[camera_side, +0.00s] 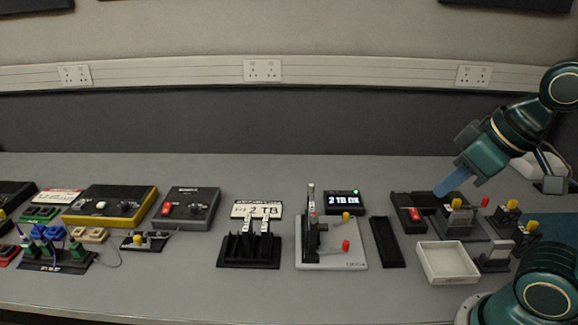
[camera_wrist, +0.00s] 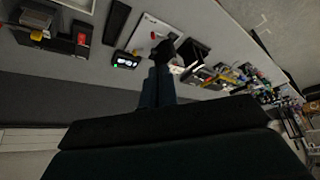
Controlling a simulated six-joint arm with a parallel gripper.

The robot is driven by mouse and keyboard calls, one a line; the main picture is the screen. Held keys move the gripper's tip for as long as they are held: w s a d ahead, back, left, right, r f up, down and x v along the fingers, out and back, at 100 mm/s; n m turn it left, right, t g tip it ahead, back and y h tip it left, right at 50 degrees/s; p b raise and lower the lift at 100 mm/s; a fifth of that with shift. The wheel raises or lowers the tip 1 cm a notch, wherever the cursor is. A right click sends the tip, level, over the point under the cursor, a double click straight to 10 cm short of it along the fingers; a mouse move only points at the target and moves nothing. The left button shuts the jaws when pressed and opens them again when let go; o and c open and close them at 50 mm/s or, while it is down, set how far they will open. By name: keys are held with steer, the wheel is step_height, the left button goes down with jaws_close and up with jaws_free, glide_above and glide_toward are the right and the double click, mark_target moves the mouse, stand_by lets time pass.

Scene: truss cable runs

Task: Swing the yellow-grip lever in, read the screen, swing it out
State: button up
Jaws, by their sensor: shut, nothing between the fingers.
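A pale base plate (camera_side: 345,262) carries an upright dark post (camera_side: 310,230). A yellow-grip lever (camera_side: 346,216) and a red-grip lever (camera_side: 346,245) stick out to the right of the post. The small black screen (camera_side: 344,200) stands behind the plate, lit with a green dot and text that looks like "2 TB OK". The screen also shows in the wrist view (camera_wrist: 125,61), its text unreadable there. My gripper (camera_side: 440,191) is shut and empty, above the black devices right of the plate.
A black fork-like stand (camera_side: 250,250) with a "2 TB" card (camera_side: 256,210) is left of the plate. A dark narrow tray (camera_side: 387,242) and a white open box (camera_side: 448,264) are to the right. Devices with red and yellow knobs crowd the right side. The front table strip is clear.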

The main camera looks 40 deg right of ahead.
steer(key=o, duration=0.7)
steer(key=shift+w, duration=0.15)
steer(key=shift+w+d+r, duration=0.15)
steer(key=shift+w+r, duration=0.05)
steer(key=shift+w, duration=0.4)
steer(key=m+g, duration=0.6)
steer(key=m, duration=0.2)
glide_above(346, 214)
step_height(346, 214, down, 16)
steer(key=shift+d+r, duration=0.15)
step_height(346, 214, down, 14)
steer(key=shift+r, duration=0.1)
